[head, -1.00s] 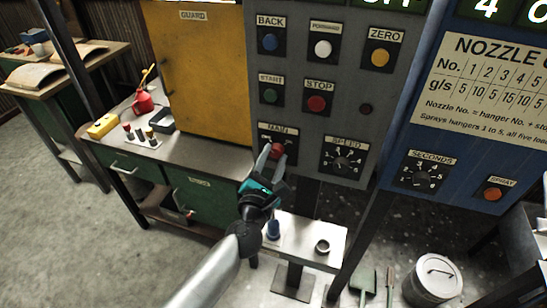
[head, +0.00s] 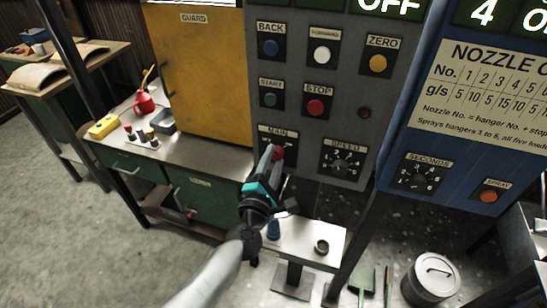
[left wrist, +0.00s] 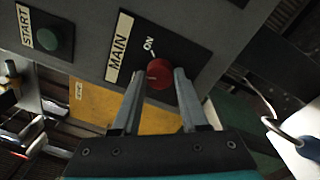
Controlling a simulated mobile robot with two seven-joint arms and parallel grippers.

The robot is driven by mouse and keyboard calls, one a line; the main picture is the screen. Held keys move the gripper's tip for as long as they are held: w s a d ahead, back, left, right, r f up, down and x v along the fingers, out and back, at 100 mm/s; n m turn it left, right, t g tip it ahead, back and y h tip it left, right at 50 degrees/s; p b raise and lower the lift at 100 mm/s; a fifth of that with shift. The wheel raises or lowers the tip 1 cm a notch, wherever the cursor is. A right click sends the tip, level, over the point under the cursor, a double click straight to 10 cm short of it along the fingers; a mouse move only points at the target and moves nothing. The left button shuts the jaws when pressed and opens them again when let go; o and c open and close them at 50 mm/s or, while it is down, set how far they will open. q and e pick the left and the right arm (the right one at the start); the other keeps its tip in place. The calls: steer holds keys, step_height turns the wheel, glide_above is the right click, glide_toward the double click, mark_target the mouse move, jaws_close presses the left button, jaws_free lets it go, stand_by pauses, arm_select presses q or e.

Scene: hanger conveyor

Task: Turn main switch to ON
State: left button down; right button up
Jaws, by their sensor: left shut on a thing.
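The main switch is a round red knob (left wrist: 160,74) on a dark plate labelled MAIN, with an ON mark above it in the left wrist view. In the head view the knob (head: 278,153) sits low on the grey panel, partly hidden by my fingers. My left gripper (left wrist: 157,82) has one finger on each side of the knob and is shut on it; it also shows in the head view (head: 271,157). Which way the knob points is hard to tell. A display at the panel's top reads OFF (head: 389,6). My right gripper is not in view.
The grey panel (head: 345,110) also carries BACK, FORWARD, ZERO, START and STOP buttons and a SPEED dial (head: 343,159). A small metal table (head: 310,238) stands below. A yellow guard (head: 200,75) is left; a blue nozzle panel (head: 460,135) is right.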

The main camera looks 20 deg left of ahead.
arm_select(q)
steer(key=m+p, duration=0.1)
steer(key=m, duration=0.5)
steer(key=shift+m+p, duration=0.3)
steer(key=shift+p, duration=0.05)
steer(key=m+h+p, duration=0.1)
steer(key=m, duration=0.5)
steer(key=shift+p, duration=0.35)
steer(key=shift+m, duration=0.4)
steer(key=shift+a, duration=0.1)
steer(key=shift+c, duration=2.2)
jaws_free()
steer(key=shift+s, duration=0.1)
steer(key=s+f, duration=0.1)
steer(key=s, duration=1.4)
steer(key=shift+a, duration=0.25)
